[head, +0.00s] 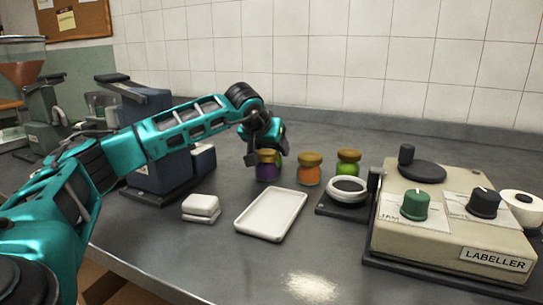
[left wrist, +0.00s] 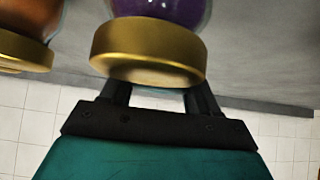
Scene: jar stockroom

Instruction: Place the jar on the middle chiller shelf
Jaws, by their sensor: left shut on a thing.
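A jar with purple contents and a gold lid (head: 266,172) stands on the grey counter in the head view. My left gripper (head: 267,153) reaches it from above and behind and is shut on it. In the left wrist view the gold lid (left wrist: 148,52) of the purple jar fills the space in front of the fingers (left wrist: 158,95), and its purple body shows above the lid. An orange jar (head: 309,170) and a green jar (head: 348,163) stand to its right. My right gripper is out of view. No chiller shelf shows.
A white tray (head: 243,225) and a stack of white cloths or pads (head: 201,209) lie in front. A labeller (head: 450,234) with knobs stands at right, beside a small round-topped device (head: 345,191). Dark blue machines (head: 158,178) stand at left.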

